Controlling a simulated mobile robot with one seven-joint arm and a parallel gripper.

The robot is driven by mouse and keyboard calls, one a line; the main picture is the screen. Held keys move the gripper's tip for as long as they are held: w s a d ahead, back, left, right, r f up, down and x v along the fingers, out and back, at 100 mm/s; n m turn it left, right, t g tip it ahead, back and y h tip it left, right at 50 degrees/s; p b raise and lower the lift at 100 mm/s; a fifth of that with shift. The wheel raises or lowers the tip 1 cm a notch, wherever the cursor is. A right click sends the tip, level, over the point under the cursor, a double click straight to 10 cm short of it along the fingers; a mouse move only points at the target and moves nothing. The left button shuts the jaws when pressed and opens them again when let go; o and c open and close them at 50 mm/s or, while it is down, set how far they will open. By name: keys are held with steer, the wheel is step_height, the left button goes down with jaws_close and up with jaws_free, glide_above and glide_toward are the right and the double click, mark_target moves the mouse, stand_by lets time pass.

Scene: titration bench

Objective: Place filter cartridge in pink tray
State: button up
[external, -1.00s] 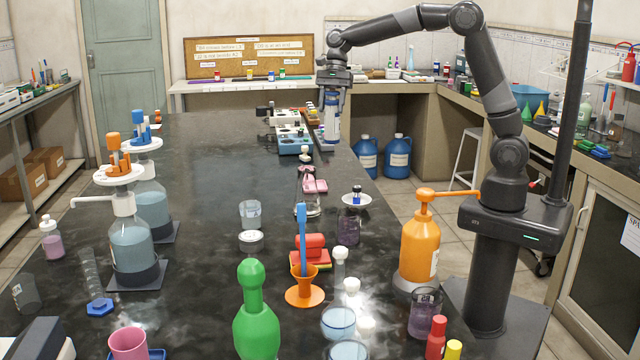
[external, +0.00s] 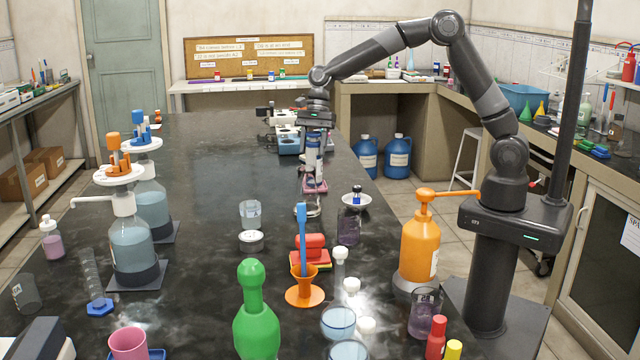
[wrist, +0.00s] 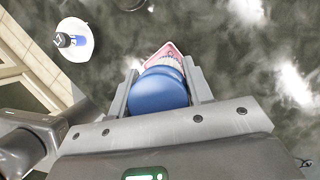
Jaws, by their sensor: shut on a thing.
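My gripper (external: 313,150) is shut on the filter cartridge (external: 312,158), a white and blue upright cylinder. In the wrist view, the cartridge (wrist: 158,92) shows its blue end between the two fingers. The pink tray (external: 315,186) lies on the dark bench directly below the cartridge in the external view. In the wrist view, a corner of the pink tray (wrist: 160,52) shows beyond the cartridge; the rest is hidden. I cannot tell whether the cartridge touches the tray.
A white dish with a dark-capped vial (external: 356,200) stands at the right, also visible in the wrist view (wrist: 74,40). A grey-blue rack (external: 290,143) is behind. The bench's left middle is clear.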

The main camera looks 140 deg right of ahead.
steer(key=shift+f, duration=0.55)
steer(key=o, duration=1.5)
steer(key=shift+c, duration=0.2)
steer(key=v, duration=1.2)
